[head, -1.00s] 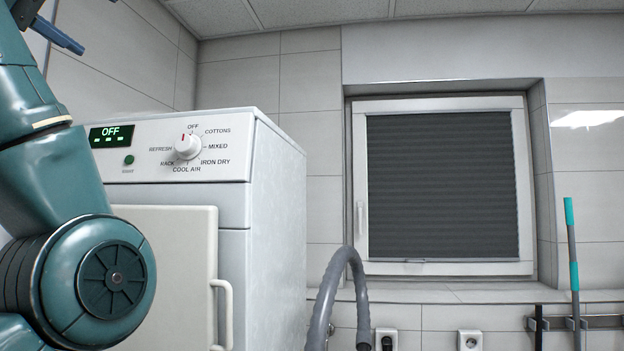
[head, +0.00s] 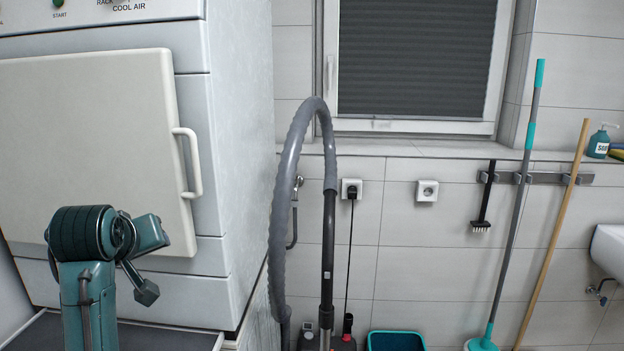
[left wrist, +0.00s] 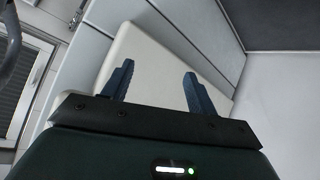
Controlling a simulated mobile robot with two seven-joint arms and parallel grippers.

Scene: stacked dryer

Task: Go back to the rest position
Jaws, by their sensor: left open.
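The white dryer (head: 242,140) stands at the left in the head view. Its cream door (head: 85,125) looks shut, with a white handle (head: 190,163) on its right side. My left arm rises in front of the dryer at the lower left, but its gripper is not visible in the head view. In the left wrist view my left gripper (left wrist: 157,76) shows two blue fingers spread apart with nothing between them. The cream door (left wrist: 165,45) lies beyond the fingers. My right gripper is not in view.
A grey vacuum hose (head: 282,200) stands beside the dryer. A teal mop (head: 515,200), a wooden stick (head: 553,235) and a sink (head: 608,250) are at the right. A teal bucket (head: 395,341) is on the floor. A window (head: 415,60) is in the back wall.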

